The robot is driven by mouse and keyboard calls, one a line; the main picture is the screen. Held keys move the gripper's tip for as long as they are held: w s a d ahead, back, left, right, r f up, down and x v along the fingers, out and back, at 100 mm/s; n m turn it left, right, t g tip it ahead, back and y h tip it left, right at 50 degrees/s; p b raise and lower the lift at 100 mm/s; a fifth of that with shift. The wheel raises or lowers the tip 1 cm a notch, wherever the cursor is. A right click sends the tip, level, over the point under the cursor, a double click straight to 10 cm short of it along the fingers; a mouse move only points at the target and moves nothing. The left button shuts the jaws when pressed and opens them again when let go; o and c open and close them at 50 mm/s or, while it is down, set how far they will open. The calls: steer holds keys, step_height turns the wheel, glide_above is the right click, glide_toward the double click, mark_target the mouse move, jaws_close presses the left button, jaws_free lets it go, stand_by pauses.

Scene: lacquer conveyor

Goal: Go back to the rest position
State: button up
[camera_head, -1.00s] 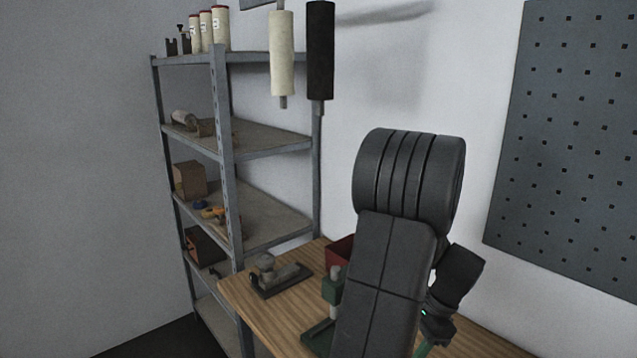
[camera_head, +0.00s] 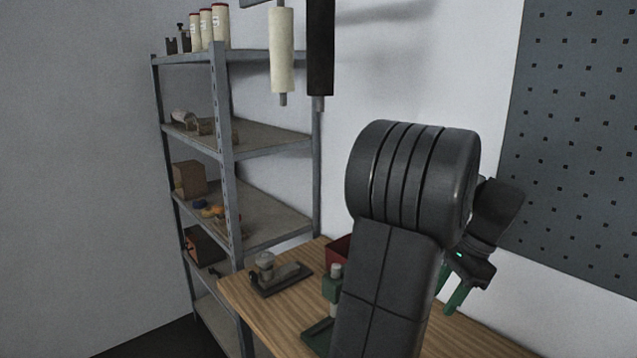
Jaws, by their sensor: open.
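My gripper (camera_head: 452,294) shows at the right, partly behind my own dark arm links. Its green fingers point down and to the left above the wooden workbench (camera_head: 262,318). The fingers look apart, and nothing shows between them. My arm hides part of the gripper and much of the bench's middle.
On the bench are a dark tool on a flat base (camera_head: 275,275), a green device (camera_head: 331,287) and a red bin (camera_head: 339,250), the latter two partly behind my arm. A metal shelf (camera_head: 222,150) stands left. Two rollers (camera_head: 282,50) hang above. A pegboard (camera_head: 575,130) is right.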

steer(key=shift+n, duration=0.4)
steer(key=x, duration=1.4)
steer(key=shift+a+p, duration=0.2)
steer(key=shift+p, duration=0.15)
steer(key=s+r+n+g+h+b, duration=0.2)
steer(key=s+n+b, duration=0.4)
steer(key=n, duration=0.8)
steer(key=shift+s+g+h+b, duration=0.35)
steer(key=shift+g+h+b, duration=0.35)
steer(key=shift+g+h, duration=0.25)
